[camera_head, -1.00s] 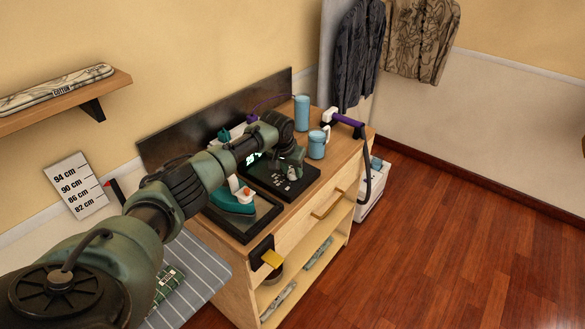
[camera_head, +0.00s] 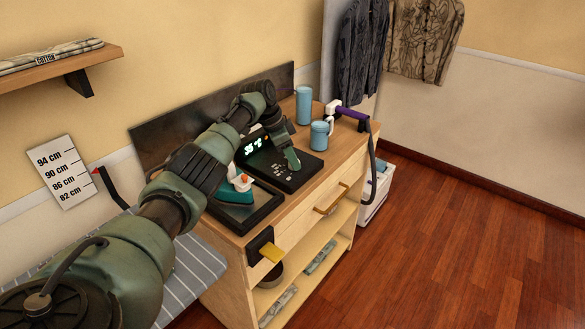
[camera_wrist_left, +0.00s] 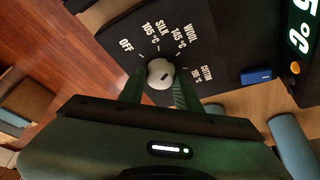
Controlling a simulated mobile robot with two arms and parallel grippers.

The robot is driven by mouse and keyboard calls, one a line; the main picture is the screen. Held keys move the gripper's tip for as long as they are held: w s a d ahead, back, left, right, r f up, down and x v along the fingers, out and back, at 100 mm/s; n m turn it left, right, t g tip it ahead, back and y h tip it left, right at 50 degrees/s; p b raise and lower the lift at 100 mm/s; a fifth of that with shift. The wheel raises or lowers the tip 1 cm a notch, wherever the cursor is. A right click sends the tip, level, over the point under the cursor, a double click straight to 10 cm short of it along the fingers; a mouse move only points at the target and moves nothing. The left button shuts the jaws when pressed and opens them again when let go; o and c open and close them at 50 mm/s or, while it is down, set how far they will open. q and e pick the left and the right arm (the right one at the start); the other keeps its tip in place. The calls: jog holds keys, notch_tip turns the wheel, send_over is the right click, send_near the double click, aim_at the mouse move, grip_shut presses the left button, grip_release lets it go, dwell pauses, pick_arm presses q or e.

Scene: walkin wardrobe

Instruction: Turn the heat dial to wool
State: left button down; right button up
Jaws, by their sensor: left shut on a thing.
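The heat dial (camera_wrist_left: 160,73) is a round pale knob with a small dark mark on a black control panel (camera_head: 262,178). Labels around it in the left wrist view read OFF, SILK 105 °C, WOOL 145 °C and a partly blurred COTTON with 195 °C. My left gripper (camera_wrist_left: 157,90) has a green finger on each side of the dial and is shut on it. In the head view, my left gripper (camera_head: 292,160) reaches down onto the panel and hides the dial. I cannot tell which label the dial's mark points at. My right gripper is out of view.
A lit display (camera_head: 257,144) sits at the panel's back. A teal iron (camera_head: 236,194) rests on a dark tray left of the panel. The red wood floor is clear at right.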

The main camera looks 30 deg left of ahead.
pick_arm(q)
jog(key=shift+f+m+g+b, duration=0.1)
jog(key=shift+m+g+b, duration=0.2)
jog(key=shift+m+b, duration=0.55)
jog(key=c, duration=1)
grip_release()
jog(key=v, duration=0.8)
jog(key=shift+a+f+b, duration=0.1)
jog(key=shift+a+b, duration=0.05)
jog(key=shift+b, duration=0.2)
jog(key=shift+f, duration=0.1)
